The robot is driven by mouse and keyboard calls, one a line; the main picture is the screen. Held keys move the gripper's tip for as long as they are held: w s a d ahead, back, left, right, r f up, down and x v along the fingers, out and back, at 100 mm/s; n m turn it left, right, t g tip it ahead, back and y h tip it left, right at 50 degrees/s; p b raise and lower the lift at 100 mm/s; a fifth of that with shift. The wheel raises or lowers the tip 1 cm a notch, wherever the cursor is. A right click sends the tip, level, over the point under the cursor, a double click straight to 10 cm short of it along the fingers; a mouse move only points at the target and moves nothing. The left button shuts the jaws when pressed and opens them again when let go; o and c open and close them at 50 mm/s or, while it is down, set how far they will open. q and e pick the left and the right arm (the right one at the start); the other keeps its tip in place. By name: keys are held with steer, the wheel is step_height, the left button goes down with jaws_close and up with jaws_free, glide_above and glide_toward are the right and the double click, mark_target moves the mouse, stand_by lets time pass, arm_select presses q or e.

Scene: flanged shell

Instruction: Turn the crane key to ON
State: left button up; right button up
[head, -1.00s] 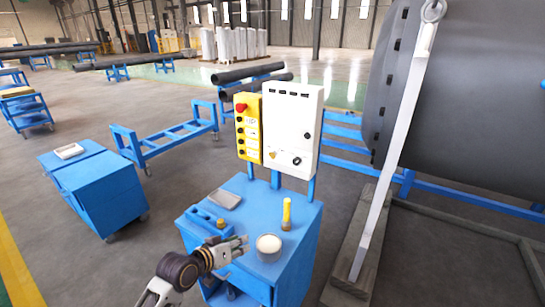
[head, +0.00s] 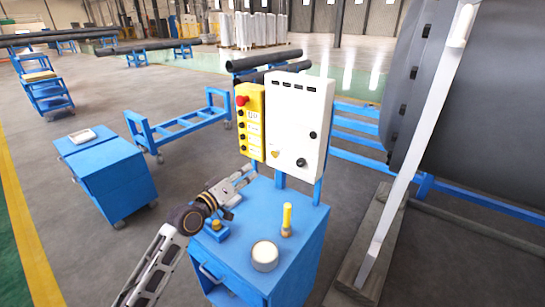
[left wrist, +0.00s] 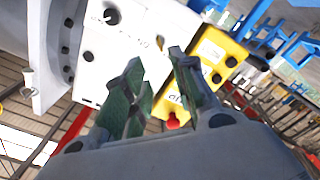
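A white control panel (head: 296,120) stands on posts behind the blue cabinet and shows in the left wrist view (left wrist: 130,45). A dark round switch (head: 301,162) is low on its front; I cannot make out a key or its position. A yellow button box (head: 250,122) with a red button (head: 242,100) is fixed at the panel's left; it also shows in the left wrist view (left wrist: 208,62). My left gripper (head: 249,174) is open and empty, below the yellow box and left of the switch, its fingers (left wrist: 157,62) spread apart. My right gripper is not in view.
The blue cabinet (head: 250,235) holds a yellow-topped cylinder (head: 287,218) and a white-topped round container (head: 265,255) near my left arm. A pale slanted bar (head: 420,130) and a big dark shell (head: 480,110) stand at right.

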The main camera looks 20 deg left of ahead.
arm_select(q)
steer(key=shift+s, duration=0.15)
steer(key=p, duration=0.2)
glide_toward(275, 154)
steer(key=x, duration=0.7)
steer(key=shift+w, duration=0.4)
stand_by(0.5)
steer(key=shift+f, duration=0.1)
steer(key=shift+c, duration=0.3)
jaws_close()
